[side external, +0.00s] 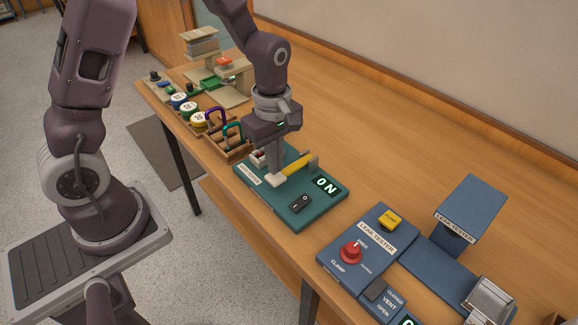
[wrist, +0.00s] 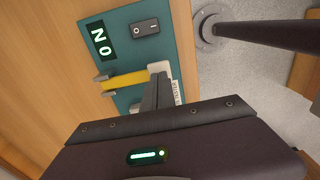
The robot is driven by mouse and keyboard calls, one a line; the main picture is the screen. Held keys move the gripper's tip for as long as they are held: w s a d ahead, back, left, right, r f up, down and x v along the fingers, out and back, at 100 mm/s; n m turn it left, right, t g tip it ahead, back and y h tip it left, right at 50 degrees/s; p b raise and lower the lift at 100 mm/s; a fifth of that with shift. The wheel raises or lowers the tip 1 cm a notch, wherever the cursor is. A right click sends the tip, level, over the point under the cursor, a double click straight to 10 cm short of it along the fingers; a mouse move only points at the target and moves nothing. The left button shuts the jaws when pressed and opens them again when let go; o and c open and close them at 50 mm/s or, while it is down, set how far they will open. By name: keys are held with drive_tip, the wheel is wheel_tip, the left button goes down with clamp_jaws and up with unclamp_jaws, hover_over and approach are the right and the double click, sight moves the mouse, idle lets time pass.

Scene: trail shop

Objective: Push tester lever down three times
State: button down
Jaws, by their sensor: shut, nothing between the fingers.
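The teal tester board (side external: 300,213) lies on the table under my gripper (side external: 274,178). Its yellow lever (side external: 298,164) runs from a grey bracket at the right to a pale end pad at my fingertips. In the wrist view the yellow lever (wrist: 125,79) lies across the teal board (wrist: 165,25), and my gripper (wrist: 160,80) is shut and empty over the pale pad (wrist: 158,67). I cannot tell whether the fingertips touch the pad. A lit display (side external: 326,185) reads ON. A black rocker switch (side external: 299,203) sits near the front edge.
A blue leak tester (side external: 360,250) with a red knob and yellow button stands at the right. A wooden rack (side external: 228,148) with coloured padlocks stands close on the left, with several round coloured weights (side external: 187,106) beyond it. The table behind the board is clear.

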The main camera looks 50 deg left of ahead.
drive_tip(key=shift+f, duration=1.75)
drive_tip(key=shift+r, duration=0.1)
idle(0.4)
drive_tip(key=shift+r, duration=1.65)
drive_tip(key=shift+r, duration=2.5)
